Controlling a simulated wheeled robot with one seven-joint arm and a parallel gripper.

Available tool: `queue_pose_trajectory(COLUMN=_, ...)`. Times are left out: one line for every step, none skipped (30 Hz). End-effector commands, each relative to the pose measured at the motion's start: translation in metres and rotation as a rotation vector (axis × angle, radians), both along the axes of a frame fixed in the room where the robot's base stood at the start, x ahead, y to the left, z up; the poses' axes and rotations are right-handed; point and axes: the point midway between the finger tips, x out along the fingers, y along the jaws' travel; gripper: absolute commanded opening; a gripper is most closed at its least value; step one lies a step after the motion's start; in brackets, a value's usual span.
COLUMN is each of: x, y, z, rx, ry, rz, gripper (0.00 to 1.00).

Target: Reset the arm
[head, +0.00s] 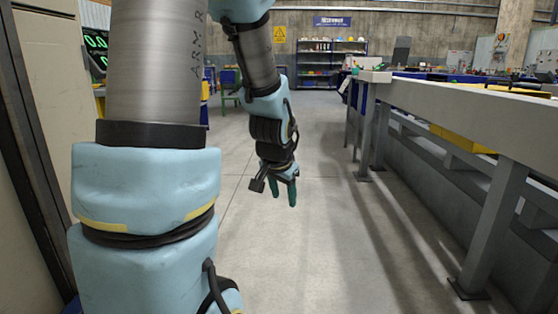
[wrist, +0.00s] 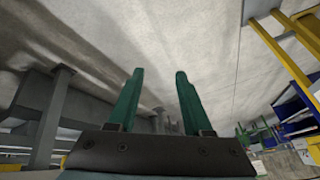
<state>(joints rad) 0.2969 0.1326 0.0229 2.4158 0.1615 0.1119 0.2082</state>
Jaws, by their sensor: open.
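My gripper (head: 284,190) hangs at the end of my arm in the middle of the head view, with its green fingers pointing down over the bare floor. In the wrist view my gripper (wrist: 158,78) shows its two green fingers apart, with nothing between them. The gripper is open and empty. It touches nothing that I can see. The runout table (head: 470,108) is to the right of the gripper, with a clear gap between them.
The concrete floor (head: 318,240) is free below and ahead. A table leg (head: 492,230) stands at the right. Shelves (head: 318,62) stand at the far wall. A light panel (head: 45,110) closes off the left. Yellow posts (wrist: 278,55) show at the right of the wrist view.

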Motion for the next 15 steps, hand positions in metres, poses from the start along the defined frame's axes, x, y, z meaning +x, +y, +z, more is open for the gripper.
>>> queue_pose_trajectory(x=-0.018, y=0.021, z=-0.002, rx=-0.011, ry=0.063, rz=0.098, gripper=0.50)
queue_pose_trajectory(x=-0.030, y=0.031, z=-0.005, rx=-0.019, ry=0.102, rz=0.154, gripper=0.50)
queue_pose_trajectory(x=-0.046, y=0.043, z=-0.008, rx=-0.029, ry=0.154, rz=0.228, gripper=0.50)
queue_pose_trajectory(x=-0.058, y=0.052, z=-0.009, rx=-0.037, ry=0.190, rz=0.283, gripper=0.50)
queue_pose_trajectory(x=-0.070, y=0.059, z=-0.011, rx=-0.045, ry=0.227, rz=0.336, gripper=0.50)
queue_pose_trajectory(x=-0.086, y=0.068, z=-0.013, rx=-0.055, ry=0.274, rz=0.405, gripper=0.50)
queue_pose_trajectory(x=-0.098, y=0.074, z=-0.014, rx=-0.063, ry=0.309, rz=0.457, gripper=0.50)
queue_pose_trajectory(x=-0.111, y=0.079, z=-0.015, rx=-0.071, ry=0.345, rz=0.508, gripper=0.50)
queue_pose_trajectory(x=-0.119, y=0.082, z=-0.007, rx=-0.078, ry=0.370, rz=0.545, gripper=0.50)
queue_pose_trajectory(x=-0.116, y=0.080, z=0.005, rx=-0.075, ry=0.364, rz=0.533, gripper=0.50)
queue_pose_trajectory(x=-0.116, y=0.079, z=0.011, rx=-0.075, ry=0.363, rz=0.529, gripper=0.50)
queue_pose_trajectory(x=-0.115, y=0.079, z=0.020, rx=-0.074, ry=0.362, rz=0.527, gripper=0.50)
queue_pose_trajectory(x=-0.115, y=0.079, z=0.026, rx=-0.074, ry=0.362, rz=0.526, gripper=0.50)
queue_pose_trajectory(x=-0.115, y=0.079, z=0.033, rx=-0.074, ry=0.362, rz=0.526, gripper=0.50)
queue_pose_trajectory(x=-0.115, y=0.079, z=0.041, rx=-0.074, ry=0.361, rz=0.524, gripper=0.50)
